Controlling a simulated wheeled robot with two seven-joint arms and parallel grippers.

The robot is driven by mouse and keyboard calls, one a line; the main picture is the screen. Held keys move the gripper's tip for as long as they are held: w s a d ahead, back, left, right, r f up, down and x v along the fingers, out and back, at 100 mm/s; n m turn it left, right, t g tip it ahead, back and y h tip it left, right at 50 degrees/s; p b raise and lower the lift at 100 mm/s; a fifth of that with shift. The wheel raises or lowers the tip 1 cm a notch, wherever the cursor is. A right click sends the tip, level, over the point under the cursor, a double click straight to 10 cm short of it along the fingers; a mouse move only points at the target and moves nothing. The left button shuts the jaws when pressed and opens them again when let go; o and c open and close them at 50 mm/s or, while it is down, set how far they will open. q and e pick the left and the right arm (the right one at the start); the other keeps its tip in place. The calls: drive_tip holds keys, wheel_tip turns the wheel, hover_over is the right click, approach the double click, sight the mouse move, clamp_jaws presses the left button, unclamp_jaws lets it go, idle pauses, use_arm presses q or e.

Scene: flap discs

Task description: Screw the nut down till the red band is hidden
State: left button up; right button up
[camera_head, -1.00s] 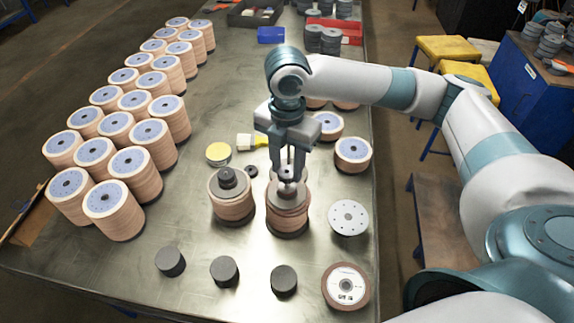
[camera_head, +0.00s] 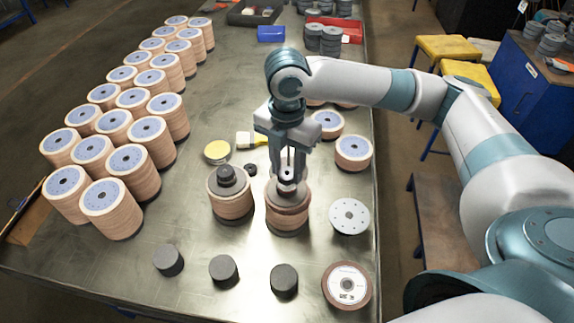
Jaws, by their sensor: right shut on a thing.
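My right gripper (camera_head: 287,172) points down over the right-hand clamped stack of brown flap discs (camera_head: 287,212). Its fingers are shut on the nut (camera_head: 287,175) at the top of that stack, around the centre post. The fingers hide much of the nut. A small dark reddish patch shows just below it, but I cannot tell how much of the red band is exposed. A similar stack (camera_head: 230,200) stands to the left with a dark grey cap on top. My left gripper is not in view.
Rows of disc stacks (camera_head: 128,158) fill the table's left side. A yellow-topped tin (camera_head: 217,151) and a brush (camera_head: 246,139) lie behind the clamped stacks. Dark cylinders (camera_head: 224,268), a grey plate (camera_head: 349,216) and a labelled disc (camera_head: 346,285) lie in front and right.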

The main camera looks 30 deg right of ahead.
drive_tip(key=shift+f, duration=0.85)
drive_tip(key=shift+f, duration=0.2)
idle(1.0)
drive_tip(key=o, duration=1.1)
drive_tip(key=shift+r, duration=0.1)
drive_tip(key=shift+r+b, duration=1.6)
drive_tip(key=shift+r, duration=6.95)
